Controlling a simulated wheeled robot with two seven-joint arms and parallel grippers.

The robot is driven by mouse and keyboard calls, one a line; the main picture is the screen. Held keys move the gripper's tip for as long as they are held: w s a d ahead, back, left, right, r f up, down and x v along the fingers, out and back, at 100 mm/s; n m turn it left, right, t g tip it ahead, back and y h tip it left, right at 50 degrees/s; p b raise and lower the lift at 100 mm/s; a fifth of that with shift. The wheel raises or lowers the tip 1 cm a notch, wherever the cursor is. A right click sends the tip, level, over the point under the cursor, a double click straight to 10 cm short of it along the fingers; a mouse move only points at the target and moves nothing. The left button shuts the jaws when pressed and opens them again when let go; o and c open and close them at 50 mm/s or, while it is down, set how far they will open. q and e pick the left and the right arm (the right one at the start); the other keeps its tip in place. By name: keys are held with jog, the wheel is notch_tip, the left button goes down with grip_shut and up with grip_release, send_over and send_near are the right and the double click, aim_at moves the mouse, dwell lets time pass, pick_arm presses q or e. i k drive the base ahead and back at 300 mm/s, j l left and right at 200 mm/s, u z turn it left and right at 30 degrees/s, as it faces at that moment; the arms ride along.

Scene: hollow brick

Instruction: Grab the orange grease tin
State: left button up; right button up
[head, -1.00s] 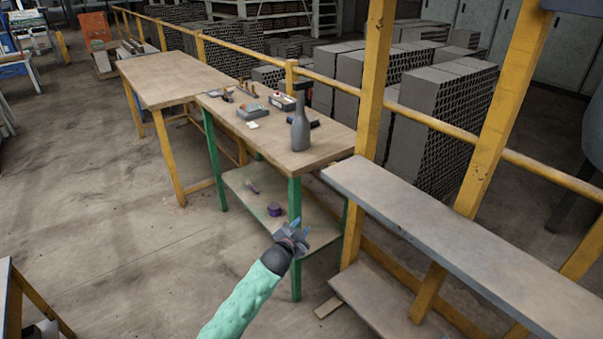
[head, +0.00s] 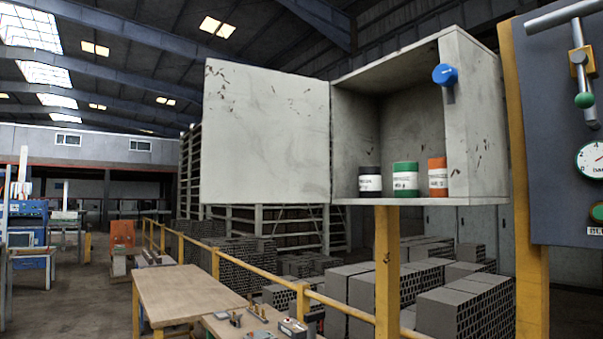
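The orange grease tin (head: 437,177) stands upright at the right end of the floor of an open grey wall cabinet (head: 419,201). It has a white label band. A green tin (head: 405,180) stands to its left, and a dark grey tin (head: 370,182) stands left of that. The cabinet door (head: 266,135) is swung open to the left. Neither of my grippers shows in the head view now.
A blue round knob (head: 445,75) sticks out near the cabinet's right wall. A grey panel (head: 550,130) with a gauge stands at the right. A yellow post (head: 388,270) rises below the cabinet. Wooden workbenches (head: 185,293) and a yellow rail lie lower left.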

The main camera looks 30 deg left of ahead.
aim_at(438, 173)
jog(key=i+j+z, duration=0.1)
jog(key=j+z, duration=1)
jog(key=j, duration=0.55)
jog(key=k+j+z, duration=0.15)
jog(key=j, duration=0.9)
jog(key=j+z, duration=0.1)
jog(key=j, duration=0.4)
jog(key=k+j, duration=0.15)
jog(key=j, duration=0.4)
jog(key=k+j+z, duration=0.15)
jog(key=j, duration=0.35)
jog(key=i, duration=0.05)
